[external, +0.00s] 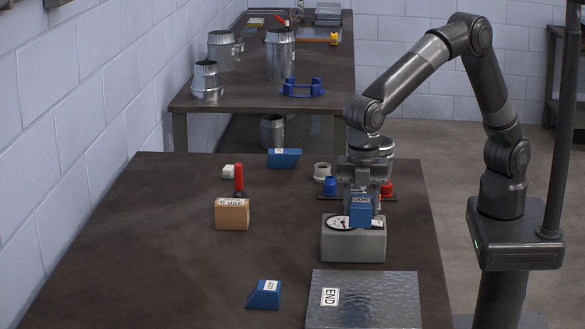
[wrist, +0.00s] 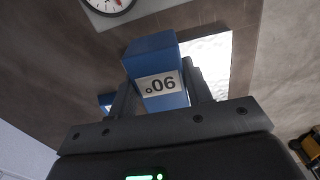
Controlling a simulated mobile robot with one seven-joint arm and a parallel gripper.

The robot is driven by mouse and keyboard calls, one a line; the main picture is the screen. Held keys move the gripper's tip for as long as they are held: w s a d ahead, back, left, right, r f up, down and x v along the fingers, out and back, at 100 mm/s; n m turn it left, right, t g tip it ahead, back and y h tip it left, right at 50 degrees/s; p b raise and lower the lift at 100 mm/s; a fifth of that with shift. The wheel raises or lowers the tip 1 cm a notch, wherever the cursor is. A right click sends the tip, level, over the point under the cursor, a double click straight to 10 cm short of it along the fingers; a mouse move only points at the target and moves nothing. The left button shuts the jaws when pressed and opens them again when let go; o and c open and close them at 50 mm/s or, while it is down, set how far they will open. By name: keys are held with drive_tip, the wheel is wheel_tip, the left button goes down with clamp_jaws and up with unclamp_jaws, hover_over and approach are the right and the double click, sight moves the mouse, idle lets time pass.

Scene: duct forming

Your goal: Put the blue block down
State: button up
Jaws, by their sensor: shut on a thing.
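The blue block (external: 360,211), labelled 90°, is held between the fingers of my gripper (external: 362,196). In the wrist view the blue block (wrist: 156,72) sits upright between the two dark fingers of my gripper (wrist: 160,80), with its label facing the camera. In the external view the block overlaps the grey box with a round dial (external: 353,244). The dial also shows at the top of the wrist view (wrist: 108,6), apart from the block. I cannot tell whether the block touches anything beneath it.
A metal sheet marked END (external: 375,302) lies at the table's front right. Two other blue blocks stand at the front (external: 265,294) and back (external: 284,158). A tan block (external: 232,214) and a red-handled tool (external: 239,181) are to the left. The dark table (external: 150,240) is clear at left.

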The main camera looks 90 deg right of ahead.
drive_tip(key=s+a+f, duration=0.1)
drive_tip(key=a+f, duration=0.1)
drive_tip(key=a, duration=0.2)
drive_tip(key=s+a+f, duration=0.2)
drive_tip(key=a, duration=0.2)
drive_tip(key=s+a+f, duration=0.1)
drive_tip(key=a+f, duration=0.1)
drive_tip(key=a, duration=0.2)
drive_tip(key=shift+s+f, duration=0.3)
drive_tip(key=shift+f, duration=2.1)
drive_tip(key=shift+f, duration=0.2)
drive_tip(key=o, duration=1.2)
wheel_tip(320, 180, up, 12)
drive_tip(key=shift+r, duration=0.2)
